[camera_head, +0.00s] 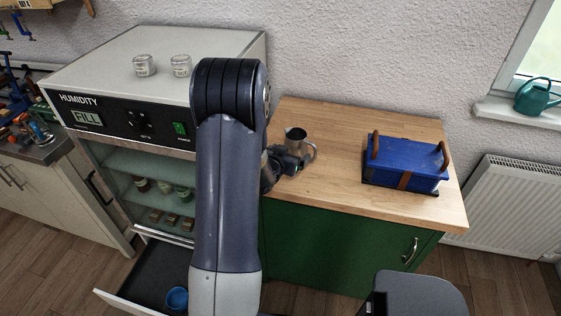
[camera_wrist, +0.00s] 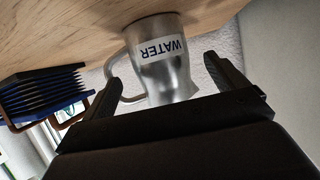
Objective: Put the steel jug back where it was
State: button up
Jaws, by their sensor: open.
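The steel jug (camera_head: 296,137) stands upright on the wooden worktop (camera_head: 340,125), near its left side. Its handle points right in the head view. In the wrist view, which looks upside down, the jug (camera_wrist: 172,72) shows a white "WATER" label, and its base meets the wood. My gripper (camera_head: 291,160) is at the near side of the jug, low over the worktop. In the wrist view my gripper (camera_wrist: 163,72) is open, with one finger on each side of the jug. I cannot tell whether either finger touches it.
A blue box with wooden handles (camera_head: 407,160) stands on the worktop's right. The humidity cabinet (camera_head: 120,120) is at left, with two glass jars (camera_head: 144,65) on top. Its lower drawer (camera_head: 150,278) is open, holding a blue bowl (camera_head: 177,298). Worktop between jug and box is clear.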

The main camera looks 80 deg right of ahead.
jog(key=v, duration=0.8)
jog(key=shift+b, duration=0.45)
dwell(0.9)
